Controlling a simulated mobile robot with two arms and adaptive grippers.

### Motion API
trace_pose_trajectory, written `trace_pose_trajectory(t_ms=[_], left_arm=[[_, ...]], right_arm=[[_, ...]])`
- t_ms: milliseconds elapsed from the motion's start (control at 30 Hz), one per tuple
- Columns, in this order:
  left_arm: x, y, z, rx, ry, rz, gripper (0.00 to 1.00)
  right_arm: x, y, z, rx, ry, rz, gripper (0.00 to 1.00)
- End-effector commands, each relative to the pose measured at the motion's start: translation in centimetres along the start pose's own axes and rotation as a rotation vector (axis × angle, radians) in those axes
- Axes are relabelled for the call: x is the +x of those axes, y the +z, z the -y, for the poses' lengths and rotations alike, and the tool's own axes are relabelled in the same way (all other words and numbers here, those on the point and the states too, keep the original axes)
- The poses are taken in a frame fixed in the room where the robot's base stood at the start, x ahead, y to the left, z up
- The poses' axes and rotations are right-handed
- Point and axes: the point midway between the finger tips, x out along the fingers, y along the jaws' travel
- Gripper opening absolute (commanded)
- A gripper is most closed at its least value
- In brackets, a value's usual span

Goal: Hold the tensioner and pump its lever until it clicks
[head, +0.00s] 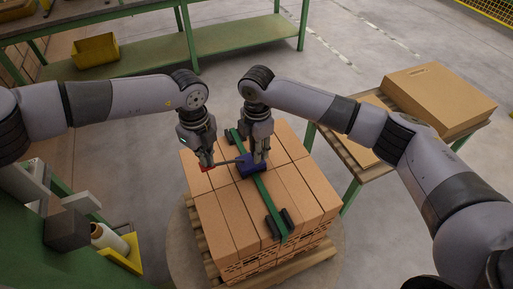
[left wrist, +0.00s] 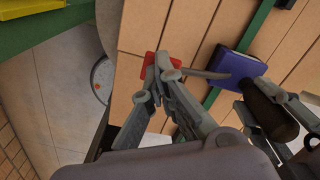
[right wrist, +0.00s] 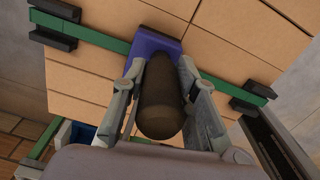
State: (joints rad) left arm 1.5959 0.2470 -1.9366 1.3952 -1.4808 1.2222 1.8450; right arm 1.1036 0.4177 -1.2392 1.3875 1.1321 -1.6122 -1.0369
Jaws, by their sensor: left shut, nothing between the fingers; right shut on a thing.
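The blue tensioner (head: 247,169) sits on the green strap (head: 268,199) across the carton stack (head: 230,210). Its dark round handle (right wrist: 162,105) stands between the fingers of my right gripper (head: 261,157), which is shut on it. The grey lever (left wrist: 205,74) extends left from the blue body to a red end (left wrist: 149,70). My left gripper (head: 207,161) is shut with nothing between its fingers. Its tips are at the red end in the left wrist view (left wrist: 158,62), partly covering it; whether they touch it I cannot tell.
The cartons stand on a wooden pallet (head: 280,270). Dark corner protectors (head: 280,222) lie under the strap at the edge. A side table with flat cardboard (head: 438,95) is at right. A green shelf with a yellow bin (head: 95,50) is behind. A film roll (head: 108,238) is at lower left.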

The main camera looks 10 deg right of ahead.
Motion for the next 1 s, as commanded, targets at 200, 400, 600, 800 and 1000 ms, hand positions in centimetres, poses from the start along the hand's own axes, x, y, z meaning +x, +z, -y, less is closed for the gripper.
trace_pose_trajectory(t_ms=[200,400,600,800,1000], left_arm=[[2.3,-0.2,0.0,0.002,0.001,-0.005,0.0],[3.2,-0.4,0.1,0.002,-0.004,-0.008,0.0],[2.9,-0.5,0.2,0.004,-0.005,-0.01,0.0],[0.9,-0.4,0.1,0.005,-0.005,-0.009,0.0],[-1.8,-0.1,0.0,0.003,-0.002,-0.006,0.0]], right_arm=[[0.0,0.1,0.0,0.002,0.0,0.002,0.0],[0.0,-0.1,0.0,0.0,0.001,-0.002,0.0],[0.0,-0.3,0.0,-0.002,0.002,-0.006,0.0],[0.0,-0.4,-0.1,-0.002,0.003,-0.009,0.0],[0.0,-0.3,-0.1,-0.001,0.002,-0.007,0.0]])
